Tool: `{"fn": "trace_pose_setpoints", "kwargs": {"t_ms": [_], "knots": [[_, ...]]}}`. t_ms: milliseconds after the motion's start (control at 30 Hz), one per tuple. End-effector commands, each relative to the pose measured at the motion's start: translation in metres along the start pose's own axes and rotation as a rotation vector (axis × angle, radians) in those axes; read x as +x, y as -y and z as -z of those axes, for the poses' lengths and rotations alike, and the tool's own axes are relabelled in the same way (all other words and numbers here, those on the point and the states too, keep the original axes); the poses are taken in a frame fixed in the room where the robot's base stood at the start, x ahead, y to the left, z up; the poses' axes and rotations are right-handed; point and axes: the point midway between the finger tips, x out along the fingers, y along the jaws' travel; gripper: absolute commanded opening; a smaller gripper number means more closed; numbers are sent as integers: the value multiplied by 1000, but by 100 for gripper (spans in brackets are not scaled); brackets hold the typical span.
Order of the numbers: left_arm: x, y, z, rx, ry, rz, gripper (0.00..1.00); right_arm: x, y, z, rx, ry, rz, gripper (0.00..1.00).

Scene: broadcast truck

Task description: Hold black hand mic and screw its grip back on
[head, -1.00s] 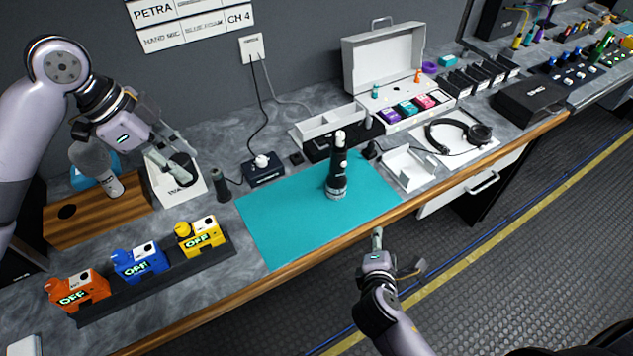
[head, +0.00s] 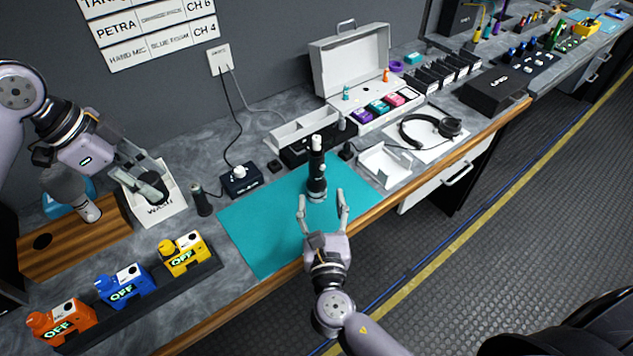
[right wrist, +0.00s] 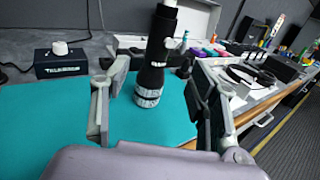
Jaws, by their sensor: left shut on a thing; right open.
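The black hand mic (head: 316,172) stands upright on the teal mat (head: 262,222), with a pale top and a wider, silver-banded lower end. In the right wrist view the mic (right wrist: 156,60) stands between my right fingers, a little beyond them. My right gripper (head: 322,203) is open at the mat's front edge, just in front of the mic. My left gripper (head: 147,176) is at the white bin (head: 169,208), shut on a dark rounded thing (head: 152,189) inside it. I cannot tell a separate grip piece from the mic body.
A dark cylinder (head: 202,203) stands right of the bin. A black box with a white knob (head: 240,180) sits behind the mat. Orange, blue and yellow packs (head: 183,254) stand front left. A white tray (head: 384,166) and headphones (head: 430,130) lie to the right.

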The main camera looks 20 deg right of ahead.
Motion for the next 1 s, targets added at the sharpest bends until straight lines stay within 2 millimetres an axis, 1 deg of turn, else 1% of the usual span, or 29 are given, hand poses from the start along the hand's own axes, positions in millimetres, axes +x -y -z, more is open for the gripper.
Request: {"fn": "trace_pose_setpoints", "kwargs": {"t_ms": [200,333,467,800,867,1000], "knots": [[-12,0,5,0,0,0,10,37,0,-4,0,2,2,54],[-16,0,7,0,0,0,10,56,0,-3,1,1,1,54],[-17,0,7,0,0,0,10,65,0,-1,3,0,2,54],[-18,0,7,0,0,0,10,67,0,-1,3,-1,1,54],[-20,0,8,0,0,0,10,72,0,-2,2,0,2,54],[-28,0,12,0,0,0,10,92,-2,-3,2,1,1,54]]}}
